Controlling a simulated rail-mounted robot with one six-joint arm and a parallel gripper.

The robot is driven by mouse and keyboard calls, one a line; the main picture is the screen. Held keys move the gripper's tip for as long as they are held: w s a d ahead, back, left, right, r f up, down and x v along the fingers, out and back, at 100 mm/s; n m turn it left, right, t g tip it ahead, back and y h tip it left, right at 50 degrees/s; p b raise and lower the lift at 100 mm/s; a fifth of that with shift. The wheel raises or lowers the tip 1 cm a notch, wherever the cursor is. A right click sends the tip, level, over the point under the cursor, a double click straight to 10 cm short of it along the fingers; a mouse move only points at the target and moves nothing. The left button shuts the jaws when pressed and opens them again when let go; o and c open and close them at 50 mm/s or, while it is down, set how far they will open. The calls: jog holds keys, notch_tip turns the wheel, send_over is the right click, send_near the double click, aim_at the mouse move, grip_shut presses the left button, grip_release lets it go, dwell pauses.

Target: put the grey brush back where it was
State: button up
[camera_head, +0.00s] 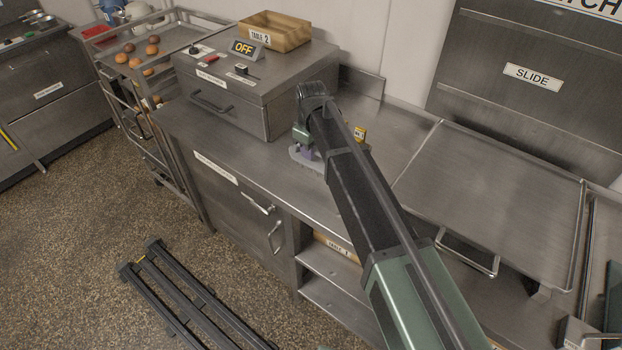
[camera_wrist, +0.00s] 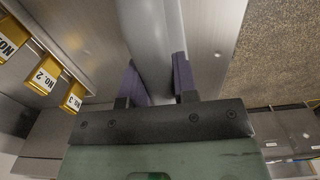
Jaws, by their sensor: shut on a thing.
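My gripper (camera_wrist: 156,85) shows in the wrist view with its two purple fingers on either side of a smooth grey thing, the grey brush (camera_wrist: 154,35). It is shut on the brush, whose grey body runs away from me past the top edge; no bristles can be made out. In the head view my gripper (camera_head: 309,153) is low over the steel counter (camera_head: 245,158), right of the box with the OFF sign. A bit of the pale grey brush (camera_head: 298,155) shows beside the fingers. My arm hides much of it. I cannot tell whether it touches the counter.
Yellow tags No. 2 (camera_wrist: 43,77) and No. 3 (camera_wrist: 73,97) stand left in the wrist view. The steel box (camera_head: 255,90) carries a wooden Table 2 tray (camera_head: 275,30). A rack with buns (camera_head: 170,35) stands left. A flat steel tray (camera_head: 490,195) lies right.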

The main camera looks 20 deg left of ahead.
jog(key=shift+f, duration=0.25)
notch_tip(320, 180, down, 5)
jog(key=b, duration=0.4)
jog(key=shift+r, duration=0.55)
jog(key=shift+f, duration=0.3)
jog(key=o, duration=0.9)
jog(key=shift+r, duration=0.1)
notch_tip(320, 180, up, 13)
jog(key=p, duration=1.2)
jog(key=shift+s+p, duration=0.1)
jog(key=shift+p, duration=0.2)
jog(key=shift+f, duration=0.25)
